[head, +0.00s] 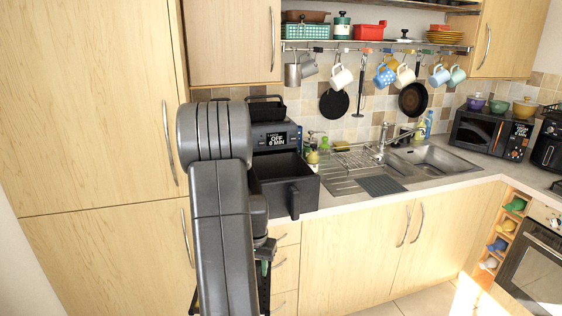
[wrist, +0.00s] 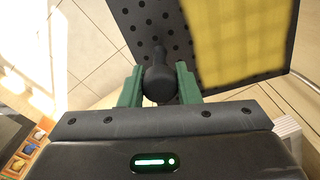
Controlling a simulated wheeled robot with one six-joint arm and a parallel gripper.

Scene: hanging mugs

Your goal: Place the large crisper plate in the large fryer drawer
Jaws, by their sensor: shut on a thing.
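The crisper plate (wrist: 140,22) is a flat dark plate with rows of small holes, and a bright yellow patch covers part of it in the wrist view. My gripper (wrist: 158,72) is shut on the dark knob on the plate, with one green finger on each side. In the head view my gripper (head: 265,256) is low in front of the counter, partly hidden by my arm, and little of the plate can be made out. The fryer drawer (head: 302,178) is pulled open above the counter's front edge, up and right of my gripper. It looks empty; my arm hides its left part.
A sink (head: 432,160) with a drainer lies to the right. Mugs and pans hang from a rail above. A tall cupboard (head: 90,110) stands left. Free floor shows below the plate.

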